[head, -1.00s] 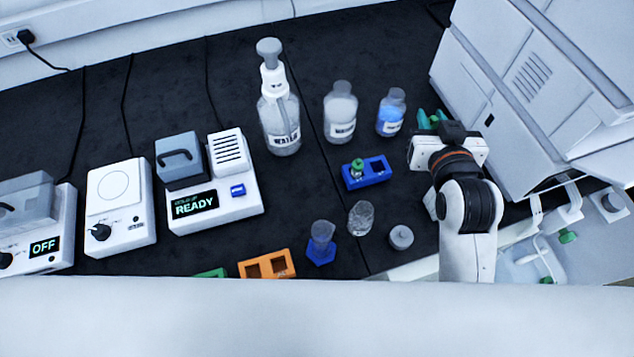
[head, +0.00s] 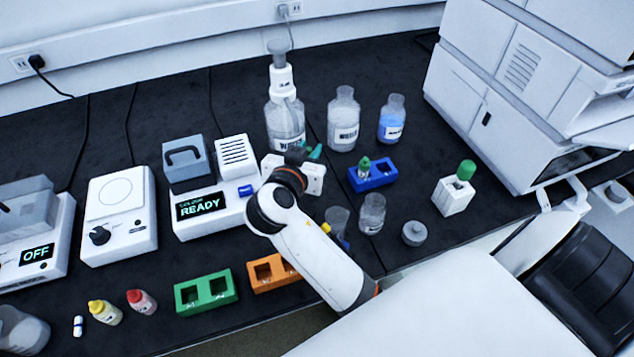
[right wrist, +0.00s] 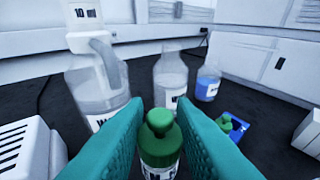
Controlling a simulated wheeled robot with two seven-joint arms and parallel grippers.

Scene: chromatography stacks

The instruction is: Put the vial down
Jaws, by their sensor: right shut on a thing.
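My right gripper (head: 307,152) is over the bench beside the READY device, close in front of the large dispenser bottle. In the right wrist view its teal fingers (right wrist: 160,125) are shut on a green vial with a green cap (right wrist: 160,150). The vial is upright, with its label partly showing and its base out of frame. The gripper hides this vial in the head view, and I cannot tell whether it touches the bench. A second green-capped vial (head: 365,167) stands in the left hole of the blue rack (head: 384,178). My left gripper is not in view.
The dispenser bottle (head: 284,118), a clear bottle (head: 343,122) and a blue-liquid bottle (head: 391,122) stand behind. The READY device (head: 215,215) is left. A beaker (head: 372,213), grey lid (head: 414,233) and white block with green cap (head: 453,196) stand right. Orange (head: 262,284) and green racks (head: 205,292) lie in front.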

